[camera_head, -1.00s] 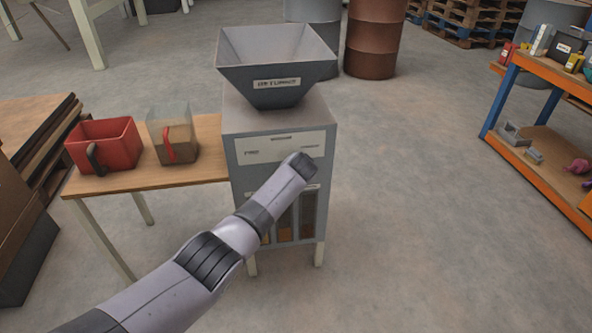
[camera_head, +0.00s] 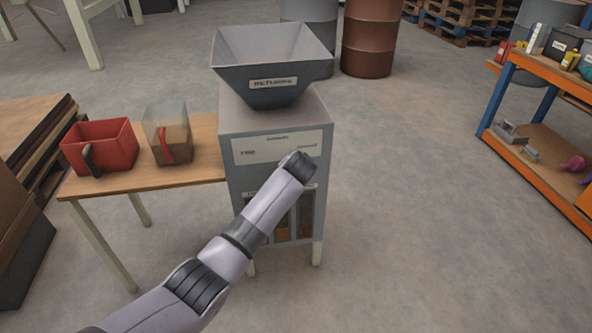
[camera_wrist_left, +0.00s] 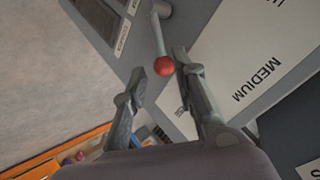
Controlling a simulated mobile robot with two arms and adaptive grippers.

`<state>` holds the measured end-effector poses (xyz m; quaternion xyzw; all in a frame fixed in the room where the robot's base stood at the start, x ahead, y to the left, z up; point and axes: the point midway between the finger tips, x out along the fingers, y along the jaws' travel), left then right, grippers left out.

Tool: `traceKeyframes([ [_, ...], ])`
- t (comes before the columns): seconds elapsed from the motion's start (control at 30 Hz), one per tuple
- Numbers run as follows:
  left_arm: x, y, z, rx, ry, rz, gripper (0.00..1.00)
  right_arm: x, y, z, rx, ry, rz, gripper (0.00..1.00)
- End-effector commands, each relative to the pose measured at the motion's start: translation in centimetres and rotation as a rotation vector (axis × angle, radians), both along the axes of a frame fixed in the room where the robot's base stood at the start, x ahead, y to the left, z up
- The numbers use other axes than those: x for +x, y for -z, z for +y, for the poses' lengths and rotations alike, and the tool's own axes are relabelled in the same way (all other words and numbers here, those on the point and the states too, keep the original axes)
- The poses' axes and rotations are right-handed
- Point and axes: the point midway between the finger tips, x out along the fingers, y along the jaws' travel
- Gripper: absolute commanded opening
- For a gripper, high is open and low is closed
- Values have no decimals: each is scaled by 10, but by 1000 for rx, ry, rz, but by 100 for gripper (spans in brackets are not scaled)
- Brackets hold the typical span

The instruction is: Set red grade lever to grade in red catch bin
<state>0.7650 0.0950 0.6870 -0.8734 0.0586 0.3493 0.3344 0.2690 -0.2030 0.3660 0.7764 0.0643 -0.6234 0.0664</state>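The grade lever is a grey rod with a red ball knob (camera_wrist_left: 163,66), seen in the left wrist view. My left gripper (camera_wrist_left: 160,62) is open there, with a finger on each side of the knob; I cannot tell whether either touches it. In the head view my left arm's end covers the gripper and lever in front of the grey machine (camera_head: 230,190). A red bin (camera_head: 100,150) with a black handle stands on the wooden side table (camera_head: 150,182); its contents are not visible. My right gripper is in neither view.
The machine carries a grey hopper (camera_head: 272,75) on top, a white grade plate (camera_head: 245,150), and lower windows. A clear container (camera_head: 180,135) with a red handle and brown contents stands beside the red bin. An orange-edged shelf (camera_head: 545,180) stands at right; the floor between is clear.

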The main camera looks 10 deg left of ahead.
Motion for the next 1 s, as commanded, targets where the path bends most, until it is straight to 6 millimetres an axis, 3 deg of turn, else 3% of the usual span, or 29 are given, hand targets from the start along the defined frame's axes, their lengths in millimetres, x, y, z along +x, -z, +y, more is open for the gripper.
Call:
traceKeyframes([
  [0.5, -51, -43, -10, -2, 1, 0, 26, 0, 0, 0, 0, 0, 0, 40],
  [1.0, -54, -46, -10, -1, 1, 1, 26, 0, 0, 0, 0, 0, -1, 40],
])
